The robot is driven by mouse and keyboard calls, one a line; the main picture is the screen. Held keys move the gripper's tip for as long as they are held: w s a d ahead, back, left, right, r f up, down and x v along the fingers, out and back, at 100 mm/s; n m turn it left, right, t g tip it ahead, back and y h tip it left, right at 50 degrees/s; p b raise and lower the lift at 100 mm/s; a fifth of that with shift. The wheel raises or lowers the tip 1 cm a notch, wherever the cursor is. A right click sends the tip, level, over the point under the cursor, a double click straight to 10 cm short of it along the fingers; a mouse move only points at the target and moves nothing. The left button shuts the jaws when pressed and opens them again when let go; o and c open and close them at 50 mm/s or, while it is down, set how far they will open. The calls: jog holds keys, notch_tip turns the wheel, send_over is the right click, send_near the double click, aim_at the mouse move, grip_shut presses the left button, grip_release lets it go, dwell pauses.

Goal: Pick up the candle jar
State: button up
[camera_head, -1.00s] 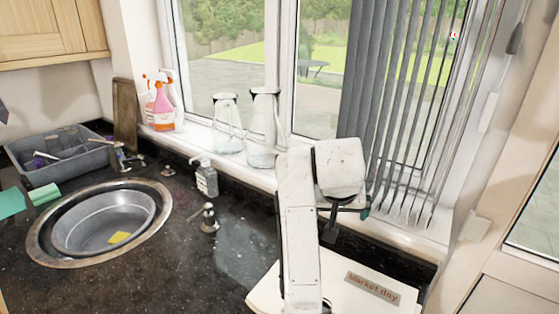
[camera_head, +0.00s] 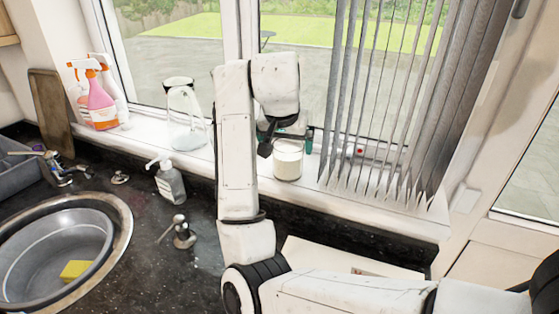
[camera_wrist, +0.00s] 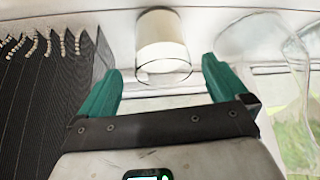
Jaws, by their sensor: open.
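The candle jar (camera_head: 288,160) is a clear glass with cream wax, standing upright on the white window sill in the head view. In the wrist view the candle jar (camera_wrist: 162,45) lies ahead of and between the two green fingers. My gripper (camera_wrist: 160,84) is open and empty, its fingers apart on either side of the jar's near rim. In the head view my gripper (camera_head: 284,134) is mostly hidden behind my arm's white links, close to the jar.
A glass jug (camera_head: 186,125) stands on the sill left of my arm. Grey vertical blinds (camera_head: 400,110) hang just right of the jar. Spray bottles (camera_head: 98,98), a soap dispenser (camera_head: 170,182), a tap (camera_head: 180,232) and a sink (camera_head: 60,250) are further left.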

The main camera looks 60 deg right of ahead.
aim_at(286, 149)
jog(key=x, duration=0.2)
jog(key=shift+w+f, duration=0.25)
jog(key=shift+f, duration=0.05)
jog(key=x, duration=0.2)
jog(key=p+x, duration=0.1)
jog(key=x, duration=0.1)
jog(key=shift+d, duration=0.4)
jog(key=shift+w+d+f+p, duration=0.15)
jog(key=shift+d+f+p, duration=0.15)
jog(key=shift+f, duration=0.35)
jog(key=shift+c, duration=0.2)
jog(key=shift+r, duration=0.1)
jog(key=c, duration=1)
